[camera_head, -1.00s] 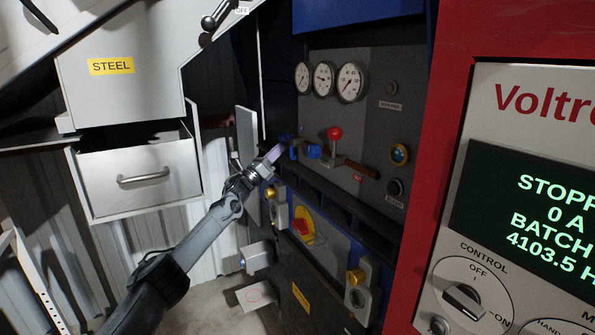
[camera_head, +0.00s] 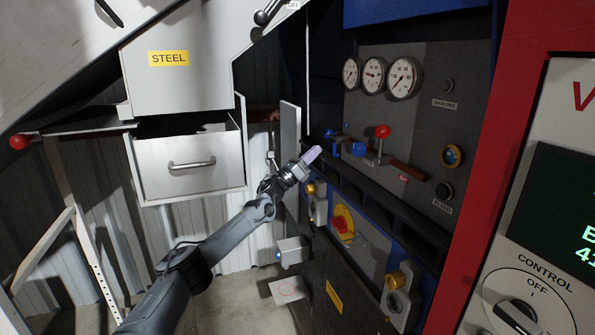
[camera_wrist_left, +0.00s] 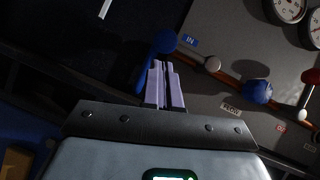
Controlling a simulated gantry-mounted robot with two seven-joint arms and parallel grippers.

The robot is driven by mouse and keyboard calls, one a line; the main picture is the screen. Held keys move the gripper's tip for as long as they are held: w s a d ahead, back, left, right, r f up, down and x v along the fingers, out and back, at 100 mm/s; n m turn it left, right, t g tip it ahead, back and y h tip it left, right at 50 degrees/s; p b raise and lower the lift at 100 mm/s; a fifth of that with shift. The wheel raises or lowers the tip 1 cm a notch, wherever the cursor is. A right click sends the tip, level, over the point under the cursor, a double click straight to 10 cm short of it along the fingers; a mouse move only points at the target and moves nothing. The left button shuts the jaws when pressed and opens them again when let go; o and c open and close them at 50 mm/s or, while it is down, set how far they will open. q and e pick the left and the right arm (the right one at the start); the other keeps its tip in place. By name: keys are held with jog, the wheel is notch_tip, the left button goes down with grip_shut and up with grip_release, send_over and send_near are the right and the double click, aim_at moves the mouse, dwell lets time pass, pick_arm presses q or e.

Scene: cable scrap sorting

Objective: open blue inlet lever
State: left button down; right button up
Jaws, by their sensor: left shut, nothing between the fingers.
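The blue inlet lever (camera_wrist_left: 156,58) is a blue handle with a round end, beside the blue IN label (camera_wrist_left: 190,40) in the left wrist view. It also shows small on the panel in the head view (camera_head: 335,133). My left gripper (camera_head: 315,153) has pale purple fingers and is shut and empty, just left of and below the lever in the head view. My right gripper is not in view.
A red-knobbed lever (camera_head: 382,132) and a blue valve part (camera_head: 358,149) sit right of the inlet lever on a copper pipe. Gauges (camera_head: 404,77) are above. A dark ledge (camera_head: 372,190) runs below. A steel drawer (camera_head: 188,165) stands left.

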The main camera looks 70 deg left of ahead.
pick_arm(q)
jog(key=a+v, duration=0.1)
jog(key=v, duration=0.6)
jog(key=shift+s+d+f, duration=0.2)
jog(key=shift+s+d, duration=0.05)
jog(key=shift+d, duration=0.3)
dwell(0.3)
